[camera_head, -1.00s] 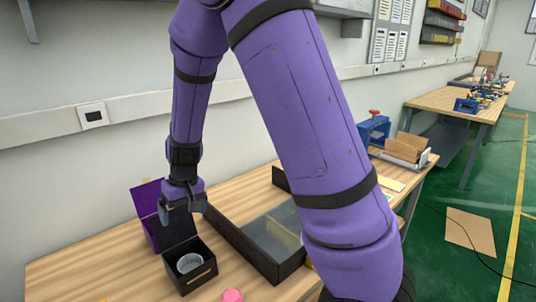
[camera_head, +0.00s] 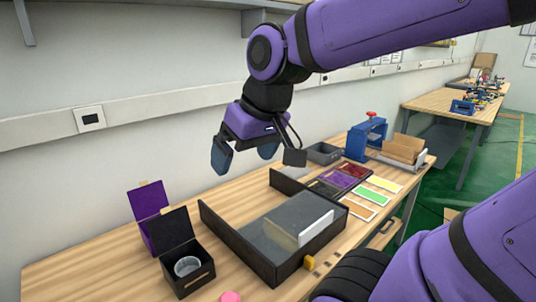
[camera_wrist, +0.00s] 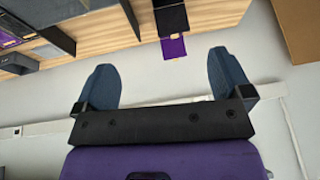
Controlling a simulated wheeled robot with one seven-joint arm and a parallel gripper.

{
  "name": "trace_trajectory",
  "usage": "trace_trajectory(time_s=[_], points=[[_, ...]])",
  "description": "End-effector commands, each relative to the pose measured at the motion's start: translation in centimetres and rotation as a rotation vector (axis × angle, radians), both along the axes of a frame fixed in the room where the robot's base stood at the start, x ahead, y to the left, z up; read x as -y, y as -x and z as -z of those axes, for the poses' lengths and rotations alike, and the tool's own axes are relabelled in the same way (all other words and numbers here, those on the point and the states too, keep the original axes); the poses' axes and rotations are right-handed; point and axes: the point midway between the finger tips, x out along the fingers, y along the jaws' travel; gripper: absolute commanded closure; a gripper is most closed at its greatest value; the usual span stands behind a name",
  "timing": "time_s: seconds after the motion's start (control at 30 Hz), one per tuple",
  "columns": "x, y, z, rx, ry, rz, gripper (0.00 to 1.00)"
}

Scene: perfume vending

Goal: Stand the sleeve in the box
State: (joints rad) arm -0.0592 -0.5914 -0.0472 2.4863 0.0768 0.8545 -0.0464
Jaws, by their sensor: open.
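The black box (camera_head: 186,281) stands with its lid (camera_head: 174,229) raised at the near left of the table. A pale grey, round sleeve (camera_head: 187,266) sits inside the box, upright as far as I can see, with its lower part hidden by the walls. My gripper (camera_head: 245,156) is open and empty, high above the table, up and to the right of the box. In the wrist view my gripper (camera_wrist: 165,85) shows two separate fingers with nothing between them. The purple open lid (camera_wrist: 174,47) of another box shows beyond them.
A second box with a purple lid (camera_head: 148,200) stands behind the black box. A large black tray (camera_head: 283,266) with a clear panel lies to the right. Colour cards (camera_head: 384,184), a blue press (camera_head: 366,138) and a grey bin (camera_head: 323,152) are farther right.

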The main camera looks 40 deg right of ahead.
Motion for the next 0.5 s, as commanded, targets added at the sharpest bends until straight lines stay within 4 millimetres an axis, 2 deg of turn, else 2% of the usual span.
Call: trace_trajectory(time_s=[0.03,0.2,0.33,0.5], points=[[0.3,1.3,-0.5,0.022,0.017,0.008,0.03],[0.8,3.9,-1.0,0.058,0.06,0.032,0.03],[1.0,4.7,-1.1,0.068,0.076,0.041,0.03],[1.0,4.9,-1.1,0.069,0.078,0.043,0.03]])
